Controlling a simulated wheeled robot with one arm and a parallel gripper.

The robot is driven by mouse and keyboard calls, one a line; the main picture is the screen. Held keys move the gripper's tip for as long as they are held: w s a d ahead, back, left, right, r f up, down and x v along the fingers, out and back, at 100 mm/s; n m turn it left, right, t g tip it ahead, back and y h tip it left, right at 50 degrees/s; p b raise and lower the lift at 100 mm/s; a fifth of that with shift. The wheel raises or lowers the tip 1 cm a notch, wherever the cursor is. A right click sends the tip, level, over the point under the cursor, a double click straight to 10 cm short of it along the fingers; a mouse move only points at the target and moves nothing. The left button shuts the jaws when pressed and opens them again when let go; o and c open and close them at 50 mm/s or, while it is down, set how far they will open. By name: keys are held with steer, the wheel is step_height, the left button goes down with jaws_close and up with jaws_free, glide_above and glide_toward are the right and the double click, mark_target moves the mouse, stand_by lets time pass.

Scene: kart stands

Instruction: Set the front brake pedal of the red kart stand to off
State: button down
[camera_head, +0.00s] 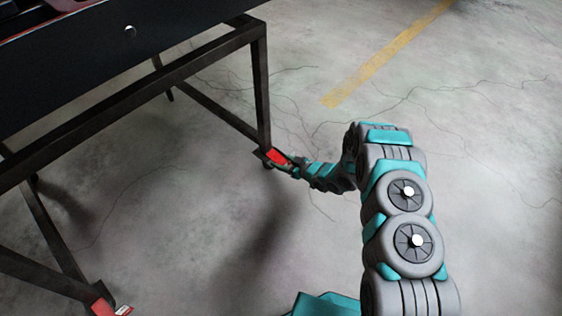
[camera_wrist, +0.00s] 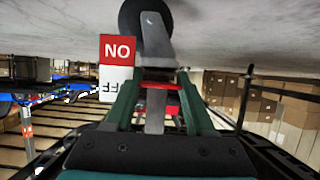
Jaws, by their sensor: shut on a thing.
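The kart stand (camera_head: 130,98) is a dark metal frame on legs at the left of the head view. A red brake pedal (camera_head: 276,156) is at the foot of its far right leg. My gripper (camera_head: 289,164) reaches this pedal from the right, low near the floor. In the wrist view, which looks upside down, my gripper's teal fingers (camera_wrist: 157,88) close around the pedal's grey metal part (camera_wrist: 154,120). A red ON label (camera_wrist: 117,49) and a partly covered white label (camera_wrist: 116,84) show beside the left finger. The pedal's exact tilt is unclear.
A caster wheel (camera_wrist: 130,15) is just beyond my fingers. Another red pedal (camera_head: 102,307) is at the near leg, bottom left. Cardboard boxes (camera_wrist: 290,120) and shelving show in the wrist background. The concrete floor (camera_head: 490,130) on the right is clear.

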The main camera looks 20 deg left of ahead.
steer(key=shift+r+h, duration=0.25)
steer(key=shift+h, duration=0.25)
steer(key=shift+c, duration=1.2)
jaws_free()
steer(key=shift+r, duration=0.1)
steer(key=v, duration=0.7)
steer(key=shift+d+r, duration=0.15)
steer(key=shift+d, duration=0.1)
